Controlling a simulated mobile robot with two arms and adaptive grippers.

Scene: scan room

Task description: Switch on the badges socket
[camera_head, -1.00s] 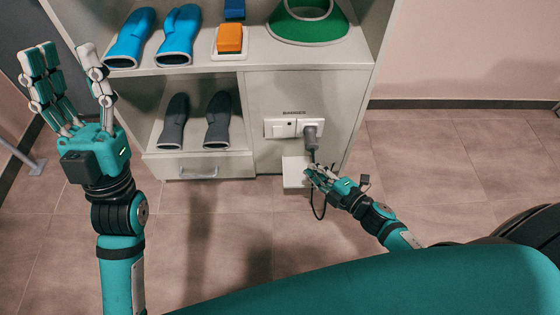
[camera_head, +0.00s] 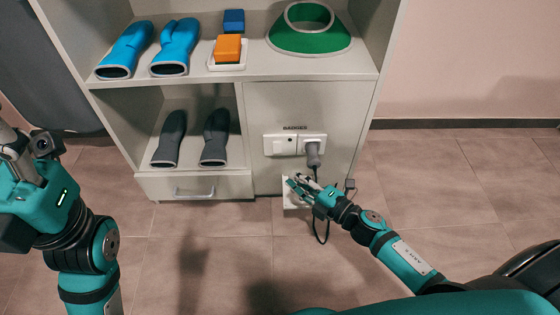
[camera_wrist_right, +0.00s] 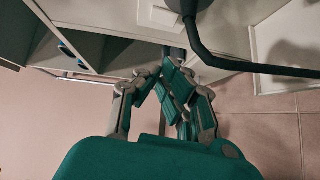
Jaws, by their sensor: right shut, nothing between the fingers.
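The badges socket (camera_head: 283,146) is a white plate on the cabinet's front panel, with the label BADGES above it. A rocker switch is on its left part; I cannot tell its position. A grey plug (camera_head: 313,154) sits in its right part, with a black cable hanging down. My right gripper (camera_head: 296,183) is below the socket, apart from it, in front of a white box (camera_head: 290,198) near the floor. Its fingers (camera_wrist_right: 168,78) are closed together and empty. My left gripper (camera_head: 18,165) is at the left edge, partly cut off, far from the socket.
The cabinet (camera_head: 310,100) holds blue gloves (camera_head: 174,48), an orange block (camera_head: 228,48), a blue block (camera_head: 234,21) and a green collar (camera_head: 310,35). Dark gloves (camera_head: 168,140) lie below, above a drawer (camera_head: 195,187). The floor (camera_head: 450,190) to the right is clear.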

